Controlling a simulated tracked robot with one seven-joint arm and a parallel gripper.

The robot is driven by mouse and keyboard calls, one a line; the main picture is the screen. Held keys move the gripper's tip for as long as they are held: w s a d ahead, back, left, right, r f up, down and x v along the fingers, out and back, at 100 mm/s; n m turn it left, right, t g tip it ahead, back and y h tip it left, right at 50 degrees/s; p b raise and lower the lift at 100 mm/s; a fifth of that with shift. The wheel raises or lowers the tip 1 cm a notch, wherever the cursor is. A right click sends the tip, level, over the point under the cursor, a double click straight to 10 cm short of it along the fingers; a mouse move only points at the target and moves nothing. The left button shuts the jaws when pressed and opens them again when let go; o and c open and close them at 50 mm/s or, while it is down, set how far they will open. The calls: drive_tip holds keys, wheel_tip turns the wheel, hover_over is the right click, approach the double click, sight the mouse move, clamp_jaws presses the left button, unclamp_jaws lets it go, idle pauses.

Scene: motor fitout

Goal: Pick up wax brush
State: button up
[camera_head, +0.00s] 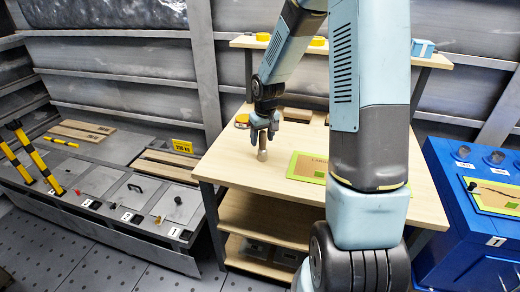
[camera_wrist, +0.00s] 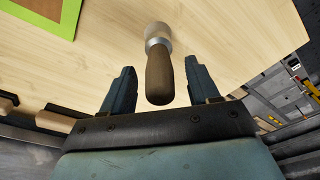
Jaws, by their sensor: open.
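The wax brush (camera_wrist: 158,75) has a brown wooden handle, a metal collar and a pale round head. In the wrist view its handle lies between the two fingers of my gripper (camera_wrist: 160,85), with a clear gap on each side. In the head view the brush (camera_head: 262,154) shows under my gripper (camera_head: 264,132), above or on the wooden workbench (camera_head: 240,170). My gripper is open and pointed down around the handle. I cannot tell how far the fingertips are from the bench top.
A green-edged board (camera_head: 308,167) lies on the bench right of the brush. A yellow-orange item (camera_head: 242,120) sits near the back left edge. A blue cabinet (camera_head: 455,215) stands at right. A grey bench with hatches (camera_head: 125,190) is at left. Bench space in front is clear.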

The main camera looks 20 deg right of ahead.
drive_tip(key=shift+w+f, duration=0.1)
drive_tip(key=shift+f, duration=0.5)
drive_tip(key=c, duration=1.1)
